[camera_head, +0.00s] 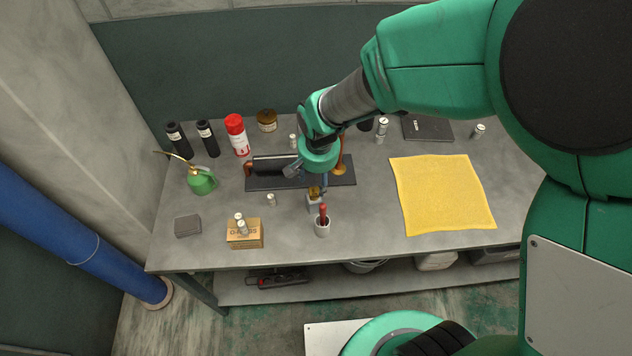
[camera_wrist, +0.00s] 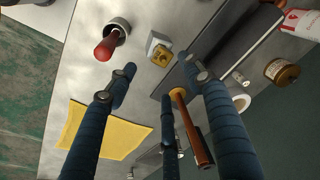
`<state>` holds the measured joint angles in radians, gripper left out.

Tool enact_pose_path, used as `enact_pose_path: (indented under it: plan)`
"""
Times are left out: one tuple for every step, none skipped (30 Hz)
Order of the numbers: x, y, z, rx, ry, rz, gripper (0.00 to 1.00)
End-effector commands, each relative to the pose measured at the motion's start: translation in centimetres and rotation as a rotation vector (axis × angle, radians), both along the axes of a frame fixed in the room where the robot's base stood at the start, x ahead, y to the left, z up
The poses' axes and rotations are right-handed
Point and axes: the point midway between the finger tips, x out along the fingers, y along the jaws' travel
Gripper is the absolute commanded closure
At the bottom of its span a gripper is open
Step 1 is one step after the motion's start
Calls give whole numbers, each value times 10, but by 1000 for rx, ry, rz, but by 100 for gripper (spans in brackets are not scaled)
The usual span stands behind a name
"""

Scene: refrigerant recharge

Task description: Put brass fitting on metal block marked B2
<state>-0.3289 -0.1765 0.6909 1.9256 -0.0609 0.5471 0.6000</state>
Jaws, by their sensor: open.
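A small brass-coloured fitting (camera_wrist: 161,56) sits on a pale metal block (camera_wrist: 154,41) in the wrist view. No marking is legible on the block. My gripper (camera_head: 308,178) is above the bench, close to the fitting. In the wrist view my gripper (camera_wrist: 158,66) is open, its dark blue fingers spread to either side of the fitting. Nothing is held. I cannot tell whether any finger touches it.
A dark tray (camera_head: 262,184) with a copper pipe (camera_head: 342,160) lies behind. A yellow cloth (camera_head: 441,195) is right. A cardboard box (camera_head: 245,238), green oil can (camera_head: 201,182) and red can (camera_head: 237,134) stand left.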

Motion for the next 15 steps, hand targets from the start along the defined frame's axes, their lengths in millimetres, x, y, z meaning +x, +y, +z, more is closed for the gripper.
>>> enact_pose_path:
  plan:
    - [-1,0,8,1,-1,0,49]
    - [-2,0,11,1,-1,0,49]
    - [-3,0,15,0,0,0,49]
    - [-3,0,18,0,0,0,49]
    - [-3,0,21,0,0,0,49]
    - [-4,0,24,0,0,0,49]
    - [-4,0,25,0,0,0,49]
    - [-4,-1,27,0,0,0,49]
    - [-5,-1,28,0,0,0,49]
    - [-5,-1,29,0,0,0,49]
    - [-5,-1,29,0,1,0,49]
    - [-5,-1,29,0,1,0,49]
    - [-5,-1,30,0,1,0,49]
    - [-5,-1,30,0,1,0,49]
    - [-5,-1,29,0,1,0,49]
